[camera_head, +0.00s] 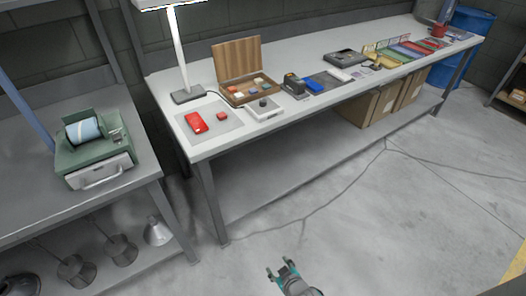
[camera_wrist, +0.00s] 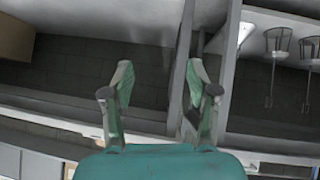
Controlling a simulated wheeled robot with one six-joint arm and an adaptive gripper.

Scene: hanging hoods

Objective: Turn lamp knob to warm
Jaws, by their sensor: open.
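The lamp (camera_head: 179,50) stands at the left end of the long workbench, with a white post on a dark base. Its white head is cut off by the top edge. A small white control box with a dark round knob (camera_head: 263,102) lies on the bench in front of the wooden box; its setting is too small to read. My gripper (camera_head: 281,269) is low over the floor at the bottom of the head view, well in front of the bench and far from the knob. In the wrist view my gripper (camera_wrist: 156,95) is open, with nothing between its fingers.
An open wooden box (camera_head: 243,92), a red case (camera_head: 196,123) and a black-and-yellow device (camera_head: 293,84) sit near the knob. A second bench with a green dispenser (camera_head: 92,150) stands at left. Cardboard boxes (camera_head: 385,105) are under the long bench. The floor in front is clear.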

